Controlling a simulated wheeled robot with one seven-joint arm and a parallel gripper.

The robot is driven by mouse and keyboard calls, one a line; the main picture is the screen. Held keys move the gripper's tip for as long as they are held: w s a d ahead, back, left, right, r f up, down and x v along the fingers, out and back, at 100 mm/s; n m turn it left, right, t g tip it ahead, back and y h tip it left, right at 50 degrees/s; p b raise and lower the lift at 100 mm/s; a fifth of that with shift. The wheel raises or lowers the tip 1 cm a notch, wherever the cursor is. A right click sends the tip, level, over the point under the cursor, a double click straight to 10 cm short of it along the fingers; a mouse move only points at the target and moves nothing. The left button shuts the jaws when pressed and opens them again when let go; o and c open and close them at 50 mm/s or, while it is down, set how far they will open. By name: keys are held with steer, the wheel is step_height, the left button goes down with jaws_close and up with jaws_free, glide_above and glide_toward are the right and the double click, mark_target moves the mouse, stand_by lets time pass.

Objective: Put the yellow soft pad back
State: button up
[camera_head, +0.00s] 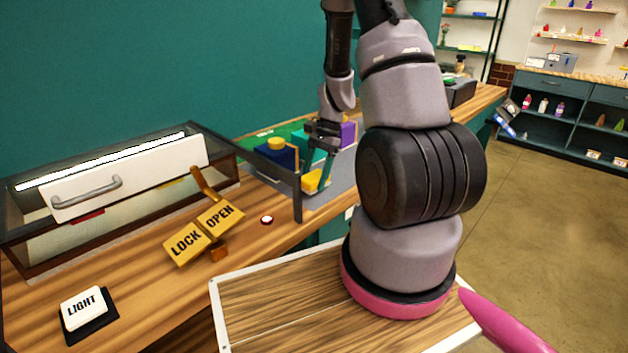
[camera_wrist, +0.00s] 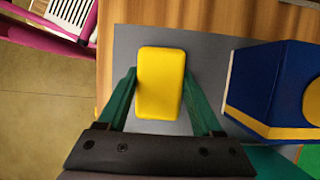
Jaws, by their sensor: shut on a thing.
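The yellow soft pad (camera_head: 312,181) is a small rounded block. It sits over the grey mat (camera_head: 333,193) on the wooden counter. In the wrist view the pad (camera_wrist: 161,82) lies between the two green fingers of my gripper (camera_wrist: 160,76), with a fingertip against each long side. My gripper (camera_head: 318,178) is shut on the pad. I cannot tell whether the pad rests on the mat or is slightly raised. In the head view a finger partly hides the pad.
A dark blue box (camera_head: 276,155) with a yellow top piece stands left of the pad; it is close on the right in the wrist view (camera_wrist: 275,88). A purple block (camera_head: 348,133) stands behind. A dark post (camera_head: 297,195) and a LOCK/OPEN sign (camera_head: 205,233) stand nearer left.

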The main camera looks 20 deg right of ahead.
steer(key=shift+f, duration=0.5)
steer(key=shift+f, duration=0.15)
steer(key=o, duration=1.3)
steer(key=v, duration=1.3)
steer(key=s+a+r+n+t+h, duration=0.1)
steer(key=s+a+r+n+t, duration=0.15)
steer(key=r, duration=0.55)
steer(key=s+a+r+n+t, duration=0.15)
steer(key=a+r, duration=0.25)
steer(key=r, duration=0.4)
steer(key=shift+s+a+r+n+t+h, duration=0.2)
steer(key=shift+s+a+r+n+t, duration=0.65)
steer(key=shift+s+r, duration=0.95)
steer(key=shift+s+a+r+n+t+h, duration=0.2)
steer(key=shift+s+a+r+n+t, duration=0.9)
steer(key=shift+s, duration=1.1)
steer(key=shift+s+a+r+n+t+h, duration=0.3)
steer(key=shift+s+r+n+t, duration=0.35)
steer(key=shift+s+r, duration=1.25)
